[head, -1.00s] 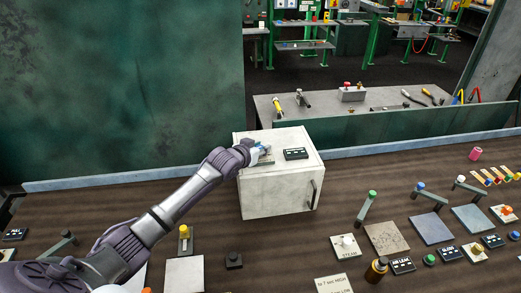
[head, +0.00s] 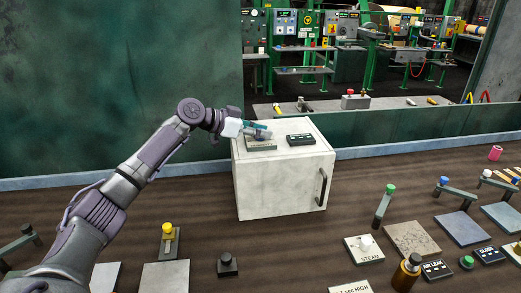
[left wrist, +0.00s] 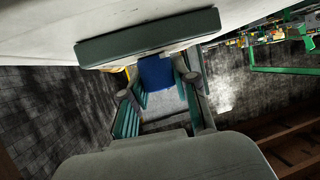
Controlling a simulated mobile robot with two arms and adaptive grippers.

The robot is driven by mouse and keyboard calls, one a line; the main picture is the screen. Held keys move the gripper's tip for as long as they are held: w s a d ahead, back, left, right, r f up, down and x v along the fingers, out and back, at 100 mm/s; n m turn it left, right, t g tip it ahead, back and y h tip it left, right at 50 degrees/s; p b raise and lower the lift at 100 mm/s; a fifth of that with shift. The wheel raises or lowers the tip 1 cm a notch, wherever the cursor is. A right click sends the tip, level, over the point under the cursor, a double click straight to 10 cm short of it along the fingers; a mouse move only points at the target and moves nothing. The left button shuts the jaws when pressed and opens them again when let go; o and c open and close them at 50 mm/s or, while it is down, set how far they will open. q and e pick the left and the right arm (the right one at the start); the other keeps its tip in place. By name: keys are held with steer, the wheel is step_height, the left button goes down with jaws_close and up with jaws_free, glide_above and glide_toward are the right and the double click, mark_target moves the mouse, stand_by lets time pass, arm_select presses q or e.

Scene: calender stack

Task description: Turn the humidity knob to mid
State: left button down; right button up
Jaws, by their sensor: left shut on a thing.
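A white cabinet box (head: 282,182) stands on the dark bench. A low plate (head: 261,146) lies on its top at the left, and it also shows in the left wrist view (left wrist: 110,50). My left gripper (head: 258,130) is over this plate, reaching in from the left. In the left wrist view my left gripper (left wrist: 162,80) has its fingers on either side of a blue knob (left wrist: 156,72) at the plate and is shut on it. The fingers hide the knob in the head view. I cannot read a label or the knob's pointer. My right gripper is not in view.
A black display panel (head: 300,140) sits on the box top, right of the plate. The box has a dark door handle (head: 321,187). A steam switch (head: 365,246), a brown bottle (head: 407,272) and a yellow-topped lever (head: 168,238) stand on the bench in front.

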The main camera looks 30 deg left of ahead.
arm_select(q)
steer(key=shift+w+f+m+g+h+b, duration=0.15)
steer(key=shift+m+g+h+b, duration=0.15)
steer(key=shift+m+g+h, duration=0.6)
steer(key=shift+m+g, duration=0.2)
steer(key=shift+m, duration=0.1)
steer(key=shift+d+m+g+h+b, duration=0.1)
steer(key=shift+m+g+h+b, duration=0.45)
steer(key=shift+m+g, duration=0.45)
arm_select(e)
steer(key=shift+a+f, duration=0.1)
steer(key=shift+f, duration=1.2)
arm_select(q)
steer(key=shift+m+g+h, duration=0.25)
steer(key=shift+m+g, duration=0.05)
steer(key=shift+s+m+g, duration=0.2)
steer(key=shift+m+g, duration=0.1)
steer(key=shift+g, duration=0.1)
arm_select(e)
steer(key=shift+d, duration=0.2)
arm_select(q)
steer(key=c, duration=0.9)
jaws_free()
steer(key=shift+o, duration=0.2)
steer(key=shift+n+t, duration=0.5)
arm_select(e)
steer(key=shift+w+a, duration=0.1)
